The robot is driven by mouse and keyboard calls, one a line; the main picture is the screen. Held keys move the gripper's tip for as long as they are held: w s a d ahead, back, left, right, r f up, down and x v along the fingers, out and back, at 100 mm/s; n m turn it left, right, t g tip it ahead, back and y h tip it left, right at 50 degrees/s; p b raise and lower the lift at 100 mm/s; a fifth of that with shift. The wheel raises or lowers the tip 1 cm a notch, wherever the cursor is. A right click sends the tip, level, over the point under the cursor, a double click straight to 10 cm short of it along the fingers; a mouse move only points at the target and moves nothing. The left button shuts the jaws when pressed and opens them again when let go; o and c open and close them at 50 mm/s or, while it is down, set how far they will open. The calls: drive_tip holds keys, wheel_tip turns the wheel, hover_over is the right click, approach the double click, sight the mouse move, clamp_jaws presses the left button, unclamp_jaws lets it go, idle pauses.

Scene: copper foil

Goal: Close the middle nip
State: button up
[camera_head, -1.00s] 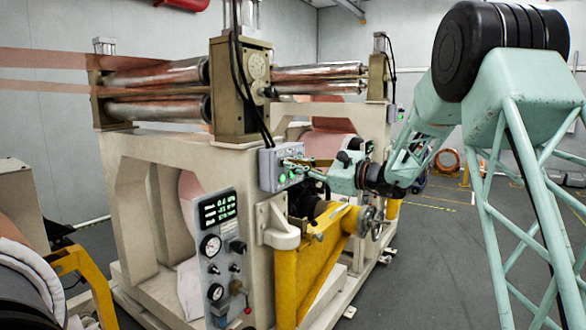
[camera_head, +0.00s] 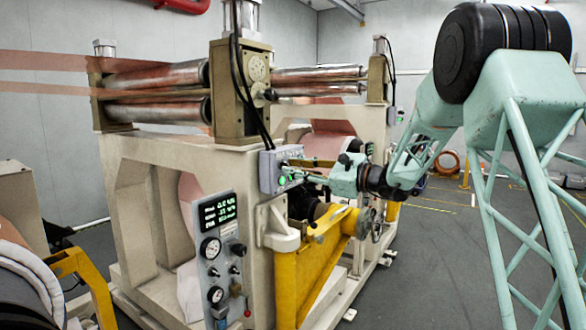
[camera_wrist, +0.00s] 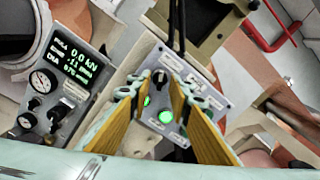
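A grey control box (camera_head: 267,174) is fixed to the near side of the cream machine frame, below the post. In the wrist view the box (camera_wrist: 188,74) carries a black knob (camera_wrist: 159,75) and two lit green buttons (camera_wrist: 156,108). My gripper (camera_wrist: 157,88) is open and empty, its two yellow-padded fingers apart in front of the box, with the knob and buttons showing between them. Contact cannot be told. In the head view my gripper (camera_head: 298,170) is at the box's right side. An upper roller (camera_head: 155,74) and a lower roller (camera_head: 160,109) stand apart with foil by them.
A gauge panel (camera_head: 215,250) with a display stands below left of the box; its wrist-view display (camera_wrist: 78,62) appears to read 0.0 kN. A yellow bracket arm (camera_head: 305,265) lies under my gripper. Black cables (camera_head: 237,75) hang above the box. Floor at right is open.

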drive_tip(key=v, duration=1.1)
drive_tip(key=shift+d, duration=0.25)
drive_tip(key=shift+s, duration=0.15)
drive_tip(key=s+a+f+n+g+h, duration=0.1)
drive_tip(key=s+a+n+g+h, duration=0.3)
drive_tip(key=s, duration=1.4)
drive_tip(key=s+f+n+g+h, duration=0.1)
drive_tip(key=s+n+g+h, duration=0.3)
drive_tip(key=s, duration=1.3)
drive_tip(key=s+d+f+n+t+h, duration=0.1)
drive_tip(key=s+d+f+n+h, duration=0.1)
drive_tip(key=s+d, duration=0.5)
drive_tip(key=s+d+f+n+t+h, duration=0.1)
drive_tip(key=s+d+f+n+h, duration=0.2)
drive_tip(key=s+d, duration=0.4)
drive_tip(key=s+d+f+n+t+h, duration=0.1)
drive_tip(key=s+d, duration=0.6)
drive_tip(key=s, duration=0.9)
drive_tip(key=shift+d+f+n+h, duration=0.2)
drive_tip(key=shift+f+n+h, duration=0.6)
drive_tip(key=shift+f+n, duration=0.8)
drive_tip(key=shift+r+n, duration=0.3)
drive_tip(key=shift+r, duration=0.1)
